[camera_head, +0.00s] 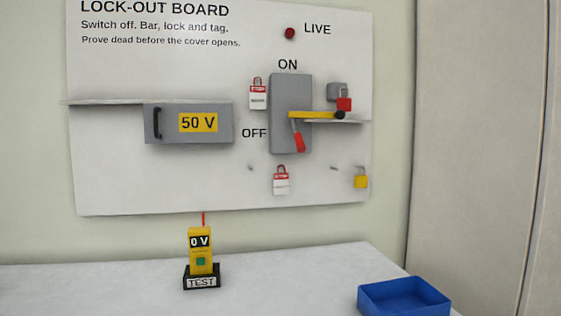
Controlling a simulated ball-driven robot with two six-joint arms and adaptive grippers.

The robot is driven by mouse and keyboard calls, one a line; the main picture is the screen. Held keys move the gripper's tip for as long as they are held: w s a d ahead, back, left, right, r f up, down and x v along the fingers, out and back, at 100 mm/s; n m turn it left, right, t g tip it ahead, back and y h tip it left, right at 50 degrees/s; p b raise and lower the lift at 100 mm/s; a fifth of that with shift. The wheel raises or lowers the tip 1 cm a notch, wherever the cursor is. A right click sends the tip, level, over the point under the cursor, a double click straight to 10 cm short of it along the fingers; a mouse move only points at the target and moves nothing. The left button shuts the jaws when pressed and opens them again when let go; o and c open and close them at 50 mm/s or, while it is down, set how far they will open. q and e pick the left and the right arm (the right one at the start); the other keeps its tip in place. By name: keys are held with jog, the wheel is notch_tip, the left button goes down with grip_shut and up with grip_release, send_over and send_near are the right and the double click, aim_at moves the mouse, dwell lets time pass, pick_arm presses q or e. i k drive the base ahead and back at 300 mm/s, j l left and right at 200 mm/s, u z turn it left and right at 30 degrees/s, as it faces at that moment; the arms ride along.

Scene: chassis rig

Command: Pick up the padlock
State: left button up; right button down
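Two padlocks show on the lock-out board (160,75). A red padlock (344,104) is at the right, in front of a small grey block (335,90) and just above the black knob (339,115) of a yellow bar (312,115). Whether its shackle is closed is too small to tell. A yellow padlock (361,181) hangs at the board's lower right corner. The yellow bar lies across the grey switch box (290,85), and the red-ended lever (299,142) points down. Neither of my grippers is in view.
A small shelf (350,121) juts out below the bar. Red-and-white tags hang beside (258,93) and below (281,181) the switch. A grey 50 V box (218,135) is at left. A yellow tester (200,262) and a blue tray (405,303) stand on the white table (290,290).

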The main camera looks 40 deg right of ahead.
aim_at(345, 104)
jog(key=z, duration=1.55)
